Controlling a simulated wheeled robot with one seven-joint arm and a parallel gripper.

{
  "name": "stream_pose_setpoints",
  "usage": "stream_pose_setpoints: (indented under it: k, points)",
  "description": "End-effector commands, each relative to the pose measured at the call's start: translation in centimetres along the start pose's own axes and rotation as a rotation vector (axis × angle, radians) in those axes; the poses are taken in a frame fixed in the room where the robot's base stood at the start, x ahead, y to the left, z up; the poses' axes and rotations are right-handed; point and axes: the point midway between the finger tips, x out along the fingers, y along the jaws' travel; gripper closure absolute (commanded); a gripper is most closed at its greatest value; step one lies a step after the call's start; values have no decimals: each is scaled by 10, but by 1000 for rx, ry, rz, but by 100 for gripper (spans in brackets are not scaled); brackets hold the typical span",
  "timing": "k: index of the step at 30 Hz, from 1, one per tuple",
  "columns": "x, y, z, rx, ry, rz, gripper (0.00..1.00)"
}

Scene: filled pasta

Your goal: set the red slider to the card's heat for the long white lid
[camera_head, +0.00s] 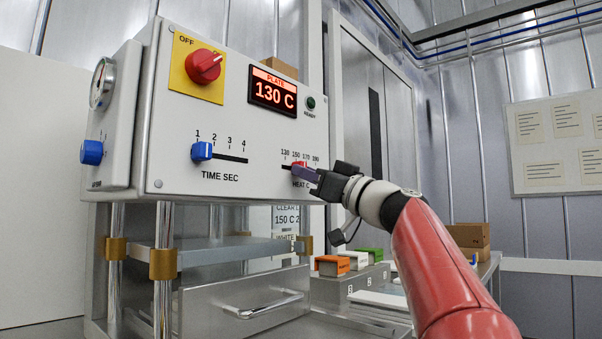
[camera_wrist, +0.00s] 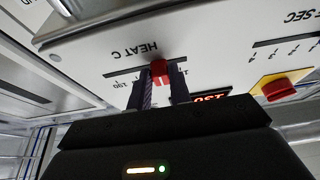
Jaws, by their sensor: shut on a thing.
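The red slider (camera_head: 298,165) sits in the HEAT C slot, at about the 150 mark of a scale from 130 to 190. In the wrist view the red slider (camera_wrist: 158,68) is between my two dark fingers. My gripper (camera_head: 308,172) is shut on it and partly covers it in the head view. The display (camera_head: 273,93) reads PLATE 130 C. The card (camera_head: 286,218) behind the press shows a clear lid line with 150 C; its lower line begins with WHITE, and the heat for the white lid is hidden.
A blue time slider (camera_head: 202,151) stands near mark 1. A red OFF knob (camera_head: 203,66) is on the yellow plate. Below are a drawer handle (camera_head: 263,304) and coloured blocks, orange (camera_head: 332,265) and green (camera_head: 369,253), on a grey stand.

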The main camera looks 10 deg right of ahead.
Motion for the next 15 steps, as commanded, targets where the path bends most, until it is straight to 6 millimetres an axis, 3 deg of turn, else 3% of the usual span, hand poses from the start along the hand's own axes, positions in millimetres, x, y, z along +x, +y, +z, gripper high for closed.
stream_pose_setpoints:
  k: [1,6,15]
  points:
    - [0,13,-1,-2,1,5,100]
    - [0,37,-2,0,1,3,100]
    - [0,40,-2,-1,3,0,100]
